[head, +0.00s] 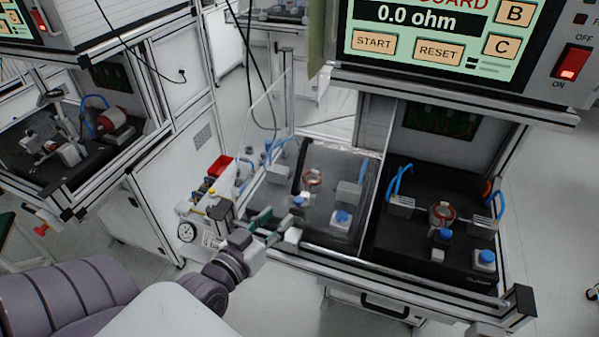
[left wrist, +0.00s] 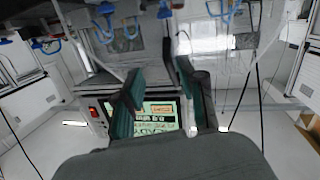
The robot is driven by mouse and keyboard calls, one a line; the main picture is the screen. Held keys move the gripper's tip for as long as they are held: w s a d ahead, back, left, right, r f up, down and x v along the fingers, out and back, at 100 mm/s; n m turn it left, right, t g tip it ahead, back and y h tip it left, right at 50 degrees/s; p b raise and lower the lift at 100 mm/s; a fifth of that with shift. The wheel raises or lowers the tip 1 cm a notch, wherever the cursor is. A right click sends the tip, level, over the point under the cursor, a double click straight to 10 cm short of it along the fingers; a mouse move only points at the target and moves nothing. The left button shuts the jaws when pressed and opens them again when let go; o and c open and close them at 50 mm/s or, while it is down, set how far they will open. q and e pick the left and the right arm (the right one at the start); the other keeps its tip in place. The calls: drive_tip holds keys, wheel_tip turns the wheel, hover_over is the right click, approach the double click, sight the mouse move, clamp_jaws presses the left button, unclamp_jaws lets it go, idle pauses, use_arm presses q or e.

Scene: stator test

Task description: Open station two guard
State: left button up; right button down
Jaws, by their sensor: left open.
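The test bench has two side-by-side bays under the display. The left bay seems covered by a clear guard panel (head: 335,222) with glare along its upper edge; fixtures and a copper stator (head: 313,178) show through it. The right bay, with another copper stator (head: 441,212), looks uncovered. Which bay is station two cannot be read. My left gripper (head: 266,223) is at the left front corner of the left bay, with dark green fingers. In the left wrist view its fingers (left wrist: 158,95) are apart with nothing between them. Contact with the guard cannot be told. My right gripper is not in view.
A display (head: 440,45) reading 0.0 ohm, with a red switch (head: 572,62), overhangs the bays. A machine with a gauge and coloured bins (head: 208,205) stands just left of my gripper. Another bench (head: 80,140) is at the far left.

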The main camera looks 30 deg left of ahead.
sight(298, 170)
use_arm(q)
wheel_tip(298, 170, up, 5)
drive_tip(key=a+t, duration=0.1)
drive_tip(key=t, duration=0.1)
drive_tip(key=shift+n+g+y, duration=0.3)
drive_tip(key=shift+y, duration=0.1)
drive_tip(key=w+p, duration=0.1)
drive_tip(key=w, duration=0.3)
drive_tip(key=w+p, duration=0.1)
drive_tip(key=w, duration=0.3)
drive_tip(key=w+a+p, duration=0.1)
drive_tip(key=w+p, duration=0.1)
drive_tip(key=w, duration=0.1)
drive_tip(key=shift+w+a+f, duration=0.1)
drive_tip(key=shift+w+f, duration=0.25)
drive_tip(key=shift+w, duration=0.05)
drive_tip(key=shift+w+f, duration=0.1)
drive_tip(key=shift+w, duration=0.4)
drive_tip(key=c, duration=0.7)
clamp_jaws()
